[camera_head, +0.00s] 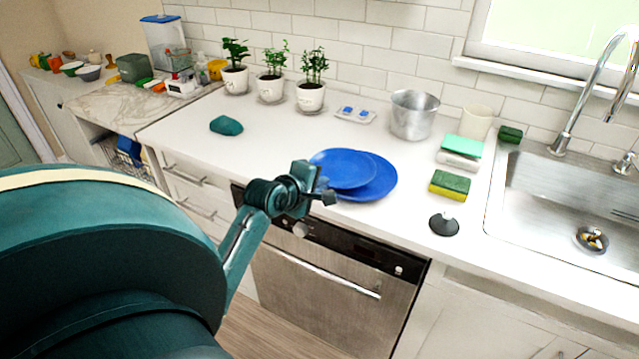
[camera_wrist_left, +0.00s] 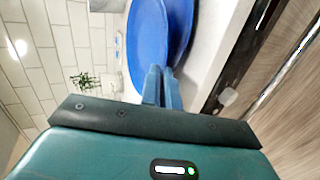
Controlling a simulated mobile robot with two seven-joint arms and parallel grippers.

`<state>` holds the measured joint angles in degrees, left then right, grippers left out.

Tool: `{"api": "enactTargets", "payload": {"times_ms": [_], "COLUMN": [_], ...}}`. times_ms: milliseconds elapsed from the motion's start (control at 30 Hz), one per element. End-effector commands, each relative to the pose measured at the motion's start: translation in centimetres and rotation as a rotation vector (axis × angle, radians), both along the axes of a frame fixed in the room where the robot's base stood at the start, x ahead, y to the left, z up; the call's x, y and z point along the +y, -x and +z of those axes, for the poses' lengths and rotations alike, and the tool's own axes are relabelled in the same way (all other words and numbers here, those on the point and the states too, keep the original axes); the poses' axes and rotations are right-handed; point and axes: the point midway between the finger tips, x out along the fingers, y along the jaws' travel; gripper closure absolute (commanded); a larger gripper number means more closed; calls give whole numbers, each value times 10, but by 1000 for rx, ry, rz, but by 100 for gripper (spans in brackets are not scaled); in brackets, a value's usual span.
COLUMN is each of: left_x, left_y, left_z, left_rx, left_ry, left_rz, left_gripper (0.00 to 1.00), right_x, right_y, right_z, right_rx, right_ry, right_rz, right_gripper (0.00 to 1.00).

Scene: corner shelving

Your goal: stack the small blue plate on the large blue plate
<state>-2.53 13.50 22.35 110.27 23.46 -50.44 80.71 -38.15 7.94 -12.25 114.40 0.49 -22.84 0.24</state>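The small blue plate (camera_head: 341,168) overlaps the left part of the large blue plate (camera_head: 382,184) in the head view, off-centre toward the left. The large plate lies on the white counter near its front edge. My left gripper (camera_head: 325,191) is at the small plate's near-left rim. In the left wrist view its fingers (camera_wrist_left: 161,88) are close together on the rim of the small plate (camera_wrist_left: 148,45), with the large plate (camera_wrist_left: 182,28) behind. I cannot tell whether the two plates touch. My right gripper is not in view.
A metal pot (camera_head: 412,116) and a tray with blue pieces (camera_head: 355,115) stand behind the plates. A sponge (camera_head: 450,186) and a black round object (camera_head: 444,224) lie to the right, before the sink (camera_head: 570,205). The counter left of the plates is mostly clear.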

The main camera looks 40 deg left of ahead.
Motion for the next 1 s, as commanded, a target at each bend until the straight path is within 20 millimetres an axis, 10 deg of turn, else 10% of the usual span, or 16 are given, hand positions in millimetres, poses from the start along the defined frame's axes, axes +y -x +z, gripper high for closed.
{"api": "enactTargets", "payload": {"times_ms": [1000], "left_x": [0], "left_y": [0], "left_z": [-5], "left_rx": [-3], "left_ry": [-2], "left_rz": [0], "left_gripper": [75], "right_x": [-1], "right_y": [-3], "right_z": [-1], "right_rx": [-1], "right_ry": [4], "right_rz": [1], "right_gripper": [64]}}
